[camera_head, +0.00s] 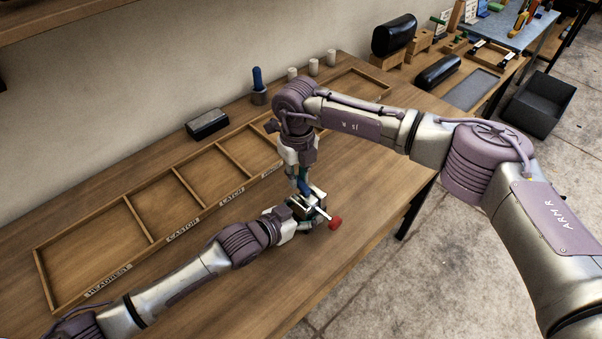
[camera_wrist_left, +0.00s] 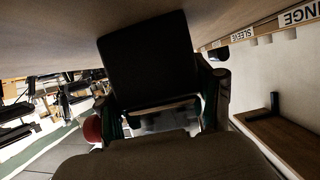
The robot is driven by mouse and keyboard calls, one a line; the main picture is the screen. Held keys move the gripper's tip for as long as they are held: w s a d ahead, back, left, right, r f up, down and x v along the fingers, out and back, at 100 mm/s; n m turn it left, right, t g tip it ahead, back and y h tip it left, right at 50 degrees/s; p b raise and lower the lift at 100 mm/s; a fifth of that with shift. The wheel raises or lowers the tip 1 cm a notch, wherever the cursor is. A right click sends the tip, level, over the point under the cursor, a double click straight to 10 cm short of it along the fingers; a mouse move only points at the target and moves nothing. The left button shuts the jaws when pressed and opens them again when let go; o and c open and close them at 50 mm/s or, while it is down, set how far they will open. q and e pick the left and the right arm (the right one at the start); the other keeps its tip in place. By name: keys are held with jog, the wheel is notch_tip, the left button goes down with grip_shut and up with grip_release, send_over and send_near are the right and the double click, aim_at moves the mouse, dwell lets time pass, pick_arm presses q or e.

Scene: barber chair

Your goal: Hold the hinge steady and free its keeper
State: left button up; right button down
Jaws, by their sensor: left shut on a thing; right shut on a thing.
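The hinge (camera_head: 318,209) is a small dark piece with a pale metal rod across it, above the bench at the bench's middle. A red knob (camera_head: 335,222) is at the rod's end and also shows at the left of the left wrist view (camera_wrist_left: 92,129). My left gripper (camera_head: 301,221) is shut on the hinge from the left; in the left wrist view a dark block (camera_wrist_left: 150,62) fills the space between its fingers. My right gripper (camera_head: 304,184) points down over the hinge, shut on a slim blue part that reaches down to it. The keeper cannot be told apart clearly.
A wooden divided tray (camera_head: 128,218) with labelled compartments runs along the bench. Behind it are a black block (camera_head: 207,124), a blue-handled tool in a holder (camera_head: 258,82) and pale cylinders (camera_head: 313,67). The bench front (camera_head: 225,300) is clear. A dark bin (camera_head: 537,103) is on the floor.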

pick_arm(q)
jog(key=shift+f, duration=0.1)
pick_arm(e)
jog(key=shift+s+a+n, duration=0.15)
jog(key=shift+a+n, duration=0.1)
jog(key=shift+n, duration=0.75)
jog(key=c, duration=1.1)
grip_release()
jog(key=shift+r, duration=0.1)
notch_tip(320, 180, up, 12)
jog(key=shift+f, duration=0.1)
